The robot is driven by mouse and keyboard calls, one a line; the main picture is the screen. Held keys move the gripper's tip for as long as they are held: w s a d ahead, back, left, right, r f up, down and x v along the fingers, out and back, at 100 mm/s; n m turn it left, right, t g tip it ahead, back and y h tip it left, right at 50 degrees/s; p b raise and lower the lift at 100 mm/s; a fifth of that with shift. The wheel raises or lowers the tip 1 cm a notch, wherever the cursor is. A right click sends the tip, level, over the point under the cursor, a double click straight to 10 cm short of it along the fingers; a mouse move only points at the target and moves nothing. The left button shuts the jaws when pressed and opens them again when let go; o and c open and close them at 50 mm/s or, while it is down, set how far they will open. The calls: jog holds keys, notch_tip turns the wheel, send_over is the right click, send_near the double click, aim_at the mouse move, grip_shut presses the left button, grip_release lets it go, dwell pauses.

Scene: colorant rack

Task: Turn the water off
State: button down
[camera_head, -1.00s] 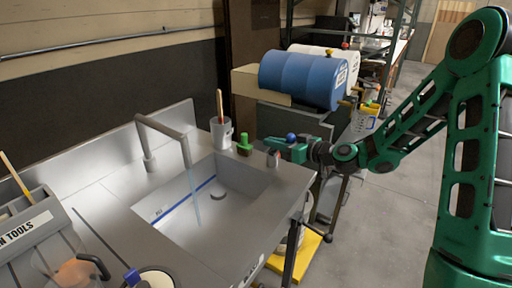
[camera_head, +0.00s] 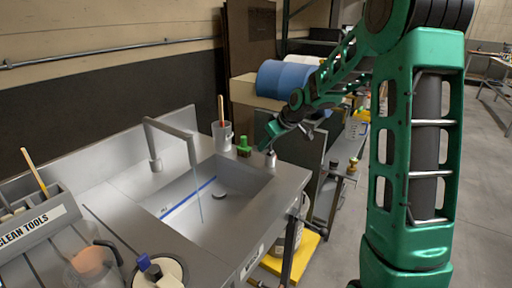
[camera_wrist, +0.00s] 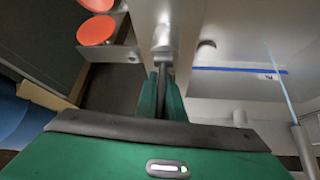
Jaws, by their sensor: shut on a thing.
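The steel sink (camera_head: 240,187) has an angled faucet (camera_head: 170,129) at its left rim. A thin pale stream of water (camera_head: 200,206) falls from the faucet into the basin; it also shows at the right of the wrist view (camera_wrist: 279,75). A small metal tap control (camera_head: 271,158) stands on the sink's right rim. My gripper (camera_head: 268,143) points down at it from the upper right. In the wrist view my gripper (camera_wrist: 165,82) is shut on the dark stem of this control, whose light grey cylinder (camera_wrist: 165,40) shows just beyond the fingertips. The fingers hide part of the stem.
A clean-tools holder (camera_head: 28,232) and a jug (camera_head: 88,268) are at left.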

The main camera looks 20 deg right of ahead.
jog(key=shift+w+f+g+h, duration=0.1)
jog(key=shift+w+g+h, duration=0.35)
jog(key=shift+g+h, duration=0.2)
jog(key=c, duration=1.9)
grip_release()
jog(key=shift+a+f, duration=0.1)
jog(key=shift+a, duration=0.05)
jog(key=shift+o, duration=0.2)
jog(key=shift+g, duration=0.25)
jog(key=shift+s+r, duration=0.15)
jog(key=shift+r, duration=0.05)
jog(key=v, duration=1)
